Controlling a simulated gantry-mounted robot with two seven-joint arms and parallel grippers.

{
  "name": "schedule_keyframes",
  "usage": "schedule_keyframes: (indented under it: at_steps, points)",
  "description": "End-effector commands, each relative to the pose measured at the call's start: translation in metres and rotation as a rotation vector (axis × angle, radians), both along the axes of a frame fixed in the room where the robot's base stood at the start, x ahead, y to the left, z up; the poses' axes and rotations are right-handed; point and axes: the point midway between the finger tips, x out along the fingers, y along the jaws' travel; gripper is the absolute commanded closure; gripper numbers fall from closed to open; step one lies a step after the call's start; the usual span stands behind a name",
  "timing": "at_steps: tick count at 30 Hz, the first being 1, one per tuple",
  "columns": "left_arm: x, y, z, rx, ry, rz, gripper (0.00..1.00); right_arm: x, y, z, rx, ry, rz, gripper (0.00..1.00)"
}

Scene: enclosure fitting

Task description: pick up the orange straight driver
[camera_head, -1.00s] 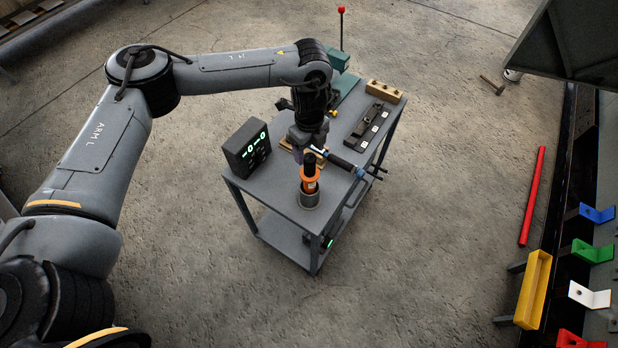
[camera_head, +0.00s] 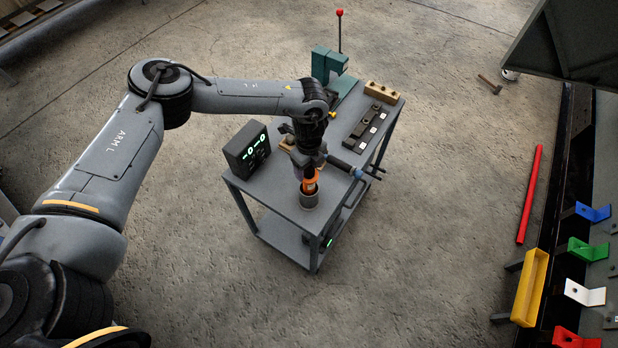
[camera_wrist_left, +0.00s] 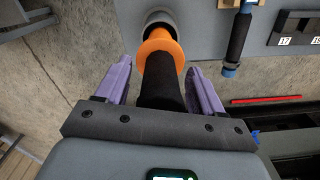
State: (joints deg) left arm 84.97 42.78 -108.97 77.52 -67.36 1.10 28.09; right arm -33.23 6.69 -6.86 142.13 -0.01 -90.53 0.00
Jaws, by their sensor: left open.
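The orange straight driver (camera_head: 310,185) stands upright in a grey cylindrical holder (camera_head: 309,200) at the near corner of the cart. In the left wrist view the orange driver (camera_wrist_left: 160,48) shows an orange collar and a black body running back between the fingers. My left gripper (camera_head: 305,167) is at the driver's upper part. Its purple fingers (camera_wrist_left: 158,80) are open on either side of the black body, with a gap visible at least on the left. My right gripper is in neither view.
A black-and-blue tool (camera_head: 347,170) lies close to the right of the driver. A black display box (camera_head: 246,150) stands to its left. A green press (camera_head: 330,65), a wooden block (camera_head: 384,92) and a dark numbered rack (camera_head: 368,125) are farther back on the grey cart (camera_head: 270,196).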

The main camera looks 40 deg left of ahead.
Motion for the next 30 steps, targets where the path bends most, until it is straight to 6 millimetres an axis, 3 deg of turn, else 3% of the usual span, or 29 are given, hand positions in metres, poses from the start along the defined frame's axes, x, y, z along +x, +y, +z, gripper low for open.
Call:
schedule_keyframes:
  at_steps: [2, 15, 30]
  points:
    - [0.0000, 0.0000, 0.0001, 0.000, 0.000, 0.000, 0.35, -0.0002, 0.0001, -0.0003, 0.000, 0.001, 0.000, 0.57]
    - [-0.0001, 0.0000, 0.0004, 0.000, 0.000, 0.000, 1.00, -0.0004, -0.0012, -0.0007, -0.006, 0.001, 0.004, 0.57]
    - [0.0014, -0.0003, 0.0058, -0.001, -0.003, 0.001, 1.00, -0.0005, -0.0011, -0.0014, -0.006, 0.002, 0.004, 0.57]
